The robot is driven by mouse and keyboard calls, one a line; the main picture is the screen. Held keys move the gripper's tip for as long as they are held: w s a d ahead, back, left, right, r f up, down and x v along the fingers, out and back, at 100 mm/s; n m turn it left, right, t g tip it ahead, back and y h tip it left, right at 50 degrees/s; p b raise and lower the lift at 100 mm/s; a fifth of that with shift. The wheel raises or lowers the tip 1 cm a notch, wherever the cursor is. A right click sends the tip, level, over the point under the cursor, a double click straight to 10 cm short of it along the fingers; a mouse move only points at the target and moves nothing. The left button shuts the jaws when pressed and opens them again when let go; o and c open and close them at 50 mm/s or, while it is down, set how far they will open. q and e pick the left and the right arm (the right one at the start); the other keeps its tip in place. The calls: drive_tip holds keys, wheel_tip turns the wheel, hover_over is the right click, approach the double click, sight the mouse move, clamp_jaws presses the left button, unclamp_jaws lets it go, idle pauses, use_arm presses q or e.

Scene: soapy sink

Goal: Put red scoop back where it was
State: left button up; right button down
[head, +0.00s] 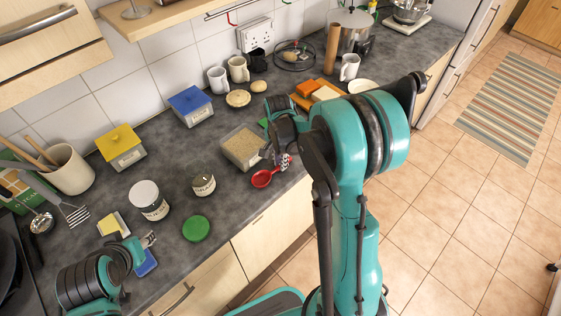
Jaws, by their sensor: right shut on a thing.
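The red scoop (264,178) is at the counter's front edge, in front of an open clear container of grain-like contents (241,149). My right gripper (284,161) is shut on the scoop's handle end, with the bowl pointing left. The handle is mostly hidden by the gripper, and I cannot tell whether the scoop touches the counter. My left gripper (148,239) is low at the left, over the counter's front edge near a blue item (146,262). Its fingers are too small to tell open from shut.
An orange board with food (319,92) lies beyond my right arm.

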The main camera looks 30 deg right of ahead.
drive_tip(key=c, duration=1.5)
unclamp_jaws()
drive_tip(key=shift+f, duration=0.1)
drive_tip(key=shift+c, duration=0.2)
drive_tip(key=shift+r, duration=0.2)
wheel_tip(320, 180, up, 11)
drive_tip(key=p, duration=0.3)
drive_tip(key=s+a+r+n+t, duration=0.3)
drive_tip(key=s+a+n, duration=0.1)
drive_tip(key=s+n, duration=0.3)
drive_tip(key=s+a+r+n+t, duration=0.3)
drive_tip(key=s+a+n+t, duration=0.1)
drive_tip(key=s+n, duration=0.3)
drive_tip(key=shift+s, duration=0.7)
drive_tip(key=shift+a+r, duration=0.1)
